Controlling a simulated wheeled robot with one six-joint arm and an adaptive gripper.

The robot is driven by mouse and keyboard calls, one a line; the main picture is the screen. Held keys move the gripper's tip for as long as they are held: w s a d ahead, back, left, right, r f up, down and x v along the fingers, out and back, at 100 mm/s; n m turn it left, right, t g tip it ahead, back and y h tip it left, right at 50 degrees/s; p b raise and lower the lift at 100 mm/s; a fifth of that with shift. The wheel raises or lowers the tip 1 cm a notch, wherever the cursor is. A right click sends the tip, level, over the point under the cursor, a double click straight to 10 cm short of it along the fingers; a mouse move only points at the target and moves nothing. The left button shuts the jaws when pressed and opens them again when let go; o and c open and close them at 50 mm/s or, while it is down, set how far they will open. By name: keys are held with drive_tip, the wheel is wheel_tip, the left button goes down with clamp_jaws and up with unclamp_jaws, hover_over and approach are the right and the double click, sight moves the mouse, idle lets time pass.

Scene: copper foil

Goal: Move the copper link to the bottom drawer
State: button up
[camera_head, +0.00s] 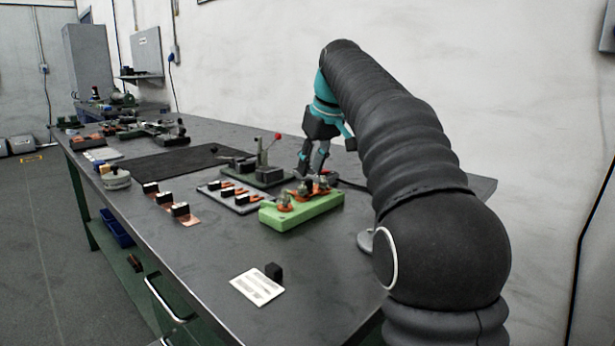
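My gripper (312,160) points down at the far edge of a green block (300,213). Its two dark fingers look apart, with a gap between them; the tips are close to the parts on the block, and I cannot tell whether they touch. Several orange-copper pieces with grey metal knobs (303,189) sit on the green block. Flat copper strips with black-and-white blocks (180,210) lie on the table to the left. I cannot tell which copper piece is the link. A drawer handle (165,297) shows on the table's front; the drawer's inside is not seen.
A dark grey table (200,265) runs into the distance. A tray of black and orange parts (236,195), a red-knobbed lever clamp (262,165) and a black mat (175,162) stand behind. A blue bin (117,228) is below the edge.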

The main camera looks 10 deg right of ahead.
sight(307, 179)
drive_tip(key=shift+x, duration=1.9)
clamp_jaws()
drive_tip(key=shift+r, duration=0.1)
drive_tip(key=shift+w+a, duration=0.3)
drive_tip(key=shift+w, duration=0.35)
drive_tip(key=shift+w+a, duration=0.25)
drive_tip(key=shift+w, duration=0.35)
wheel_tip(307, 179, up, 7)
idle(0.7)
